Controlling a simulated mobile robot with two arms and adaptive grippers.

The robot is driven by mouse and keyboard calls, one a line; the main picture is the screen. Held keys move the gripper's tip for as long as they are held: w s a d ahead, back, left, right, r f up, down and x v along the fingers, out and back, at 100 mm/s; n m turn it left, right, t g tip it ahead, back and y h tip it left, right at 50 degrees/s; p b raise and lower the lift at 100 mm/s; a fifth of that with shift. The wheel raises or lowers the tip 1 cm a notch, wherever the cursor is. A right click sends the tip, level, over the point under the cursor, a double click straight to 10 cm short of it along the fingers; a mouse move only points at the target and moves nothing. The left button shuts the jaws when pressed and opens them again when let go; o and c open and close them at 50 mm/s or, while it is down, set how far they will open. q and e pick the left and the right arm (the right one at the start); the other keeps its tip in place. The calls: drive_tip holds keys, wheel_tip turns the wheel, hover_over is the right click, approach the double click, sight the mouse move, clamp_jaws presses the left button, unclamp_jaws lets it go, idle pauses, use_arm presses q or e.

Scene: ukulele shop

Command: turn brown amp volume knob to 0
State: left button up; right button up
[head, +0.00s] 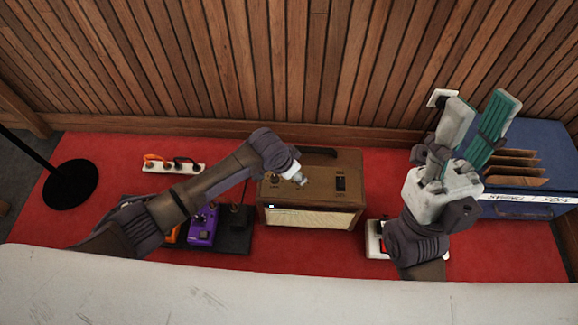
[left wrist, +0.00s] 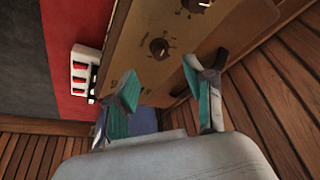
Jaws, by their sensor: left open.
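The brown amp (head: 320,212) stands on the red carpet against the wooden wall, its control panel facing up. I cannot tell which is the volume knob or read the settings. My left gripper (left wrist: 160,76) is open and empty over the panel, its fingertips beside the first knob, with no clear contact. In the head view it partly hides the panel. My right gripper (head: 478,106) is open and empty, raised right of the amp.
A blue crate (head: 530,210) with brown dividers stands at the right. A white pedal (head: 374,243) is right of the amp. A purple pedal (head: 202,228) sits on a dark board under my left arm. A power strip (head: 155,168) and round black stand base (head: 70,185) are at the left.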

use_arm(q)
drive_tip(key=v, duration=0.5)
drive_tip(key=shift+a+r, duration=0.1)
drive_tip(key=shift+r, duration=0.05)
